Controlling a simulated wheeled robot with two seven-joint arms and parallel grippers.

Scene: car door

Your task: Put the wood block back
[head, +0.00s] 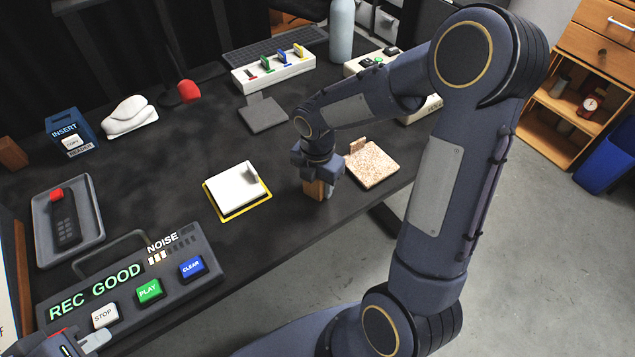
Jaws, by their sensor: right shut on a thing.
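The wood block (315,190) is a small tan block near the table's front edge. My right gripper (317,183) points down and is shut on it. The block is upright, at or just above the table top; I cannot tell whether it touches. It is between a white plate with a raised tab (236,190), lying in a yellow outline, and a speckled pinkish plate with a tab (372,164). My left gripper (88,343) is partly in view at the bottom left corner, by the recorder panel; its opening is unclear.
A dark grey plate (263,114) lies farther back. A white box with coloured tabs (273,72) and a bottle (342,30) stand behind it. A panel with STOP, PLAY and CLEAR buttons (130,278) is at front left, near a grey tray (88,198). A brown block (12,153) is at far left.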

